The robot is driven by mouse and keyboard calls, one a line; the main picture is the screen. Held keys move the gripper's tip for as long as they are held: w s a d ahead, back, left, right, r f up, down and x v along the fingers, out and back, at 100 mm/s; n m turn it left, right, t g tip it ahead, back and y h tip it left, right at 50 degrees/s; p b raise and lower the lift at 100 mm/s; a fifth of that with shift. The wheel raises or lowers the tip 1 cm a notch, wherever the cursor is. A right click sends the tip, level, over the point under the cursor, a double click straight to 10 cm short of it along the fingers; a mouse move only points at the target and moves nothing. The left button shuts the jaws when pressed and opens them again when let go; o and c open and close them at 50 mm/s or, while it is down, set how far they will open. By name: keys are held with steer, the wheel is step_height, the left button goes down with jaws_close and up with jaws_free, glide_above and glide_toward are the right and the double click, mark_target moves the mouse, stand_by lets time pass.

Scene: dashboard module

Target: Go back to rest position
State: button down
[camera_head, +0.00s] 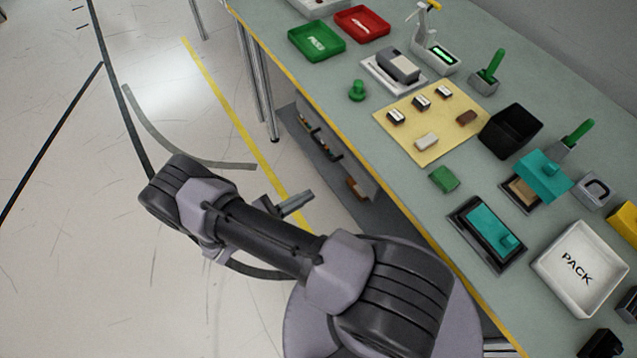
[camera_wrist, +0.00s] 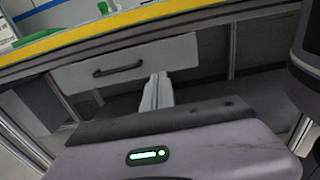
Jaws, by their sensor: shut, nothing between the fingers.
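My gripper (camera_wrist: 157,92) shows in the wrist view with its fingers together and nothing between them. It points toward the underside of the workbench, with a drawer front behind it. In the head view my arm is folded over the floor on the left side of the workbench (camera_head: 400,187), clear of the tabletop.
On the bench are a yellow mat (camera_head: 409,148) with small parts, a black bin (camera_head: 511,130), a white PACK tray (camera_head: 543,282), a green tray (camera_head: 316,41) and a red tray (camera_head: 362,23). The floor at left is open.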

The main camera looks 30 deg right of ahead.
steer(key=s+a+r+m+t+y, duration=0.1)
steer(key=r+m+y, duration=0.5)
steer(key=r, duration=0.6)
steer(key=s+a+r+m+t+y, duration=0.2)
steer(key=s+a+r+m+y, duration=0.2)
steer(key=r+m, duration=0.5)
steer(key=s+a+r+m+t+y, duration=0.2)
steer(key=s+r+m+y, duration=0.3)
steer(key=r+y, duration=0.5)
step_height(320, 180, up, 6)
steer(key=a+m, duration=0.1)
steer(key=m, duration=0.1)
steer(key=shift+s+a+m, duration=0.2)
steer(key=shift+s+m, duration=0.15)
steer(key=shift+m, duration=0.05)
